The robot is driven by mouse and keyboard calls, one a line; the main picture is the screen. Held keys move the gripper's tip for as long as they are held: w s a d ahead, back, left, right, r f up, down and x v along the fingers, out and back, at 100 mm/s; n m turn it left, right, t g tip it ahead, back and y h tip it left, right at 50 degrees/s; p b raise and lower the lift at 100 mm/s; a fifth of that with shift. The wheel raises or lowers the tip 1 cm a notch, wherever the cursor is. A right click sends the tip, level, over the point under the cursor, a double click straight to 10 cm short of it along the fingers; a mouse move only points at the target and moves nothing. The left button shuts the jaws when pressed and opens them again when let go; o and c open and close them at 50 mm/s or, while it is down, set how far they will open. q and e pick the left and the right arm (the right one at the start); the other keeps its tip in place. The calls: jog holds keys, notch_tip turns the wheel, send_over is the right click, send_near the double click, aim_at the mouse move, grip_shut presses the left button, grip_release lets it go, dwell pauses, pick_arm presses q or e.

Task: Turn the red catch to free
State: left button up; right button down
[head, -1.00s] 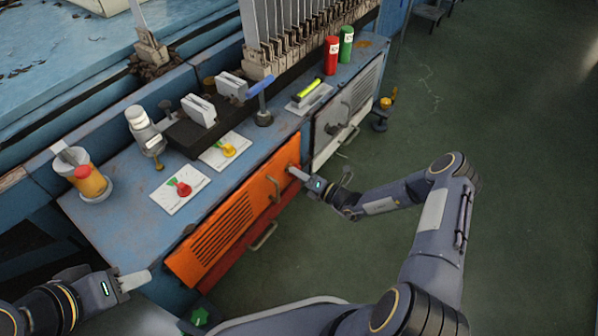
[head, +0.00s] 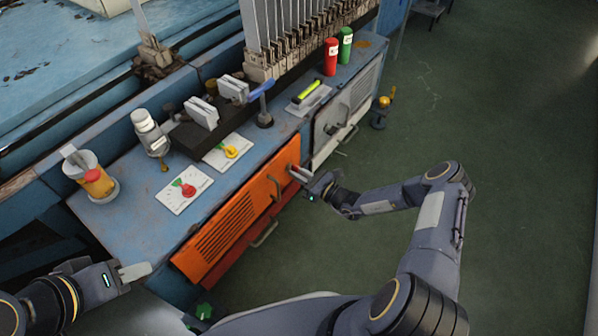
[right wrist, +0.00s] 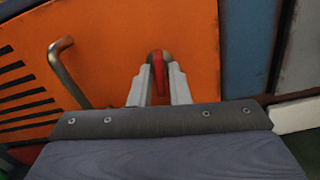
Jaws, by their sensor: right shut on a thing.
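The red catch (right wrist: 158,74) is on the orange door (right wrist: 110,35), between my right gripper's two fingers in the right wrist view. It looks upright there, pointing along the fingers. In the head view the catch is hidden by my right gripper (head: 299,175), which is at the upper right part of the orange door (head: 225,232). My right gripper (right wrist: 158,88) is shut on the red catch. My left gripper (head: 135,271) is at the lower left in the head view, away from the door; its fingers look close together, but any gap is hard to see.
A bent metal handle (right wrist: 68,72) is left of the catch on the same door. A grey door (head: 345,115) adjoins on the right. The blue bench top (head: 125,180) above holds a card with a red knob (head: 188,190) and several other items. Open floor lies to the right.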

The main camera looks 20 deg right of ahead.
jog(key=shift+n+p, duration=0.3)
jog(key=shift+n, duration=0.6)
jog(key=c, duration=1.5)
grip_release()
jog(key=shift+s, duration=0.1)
jog(key=shift+p+v, duration=1)
jog(key=shift+v, duration=2.85)
jog(key=shift+r+n, duration=0.1)
jog(key=shift+n, duration=0.2)
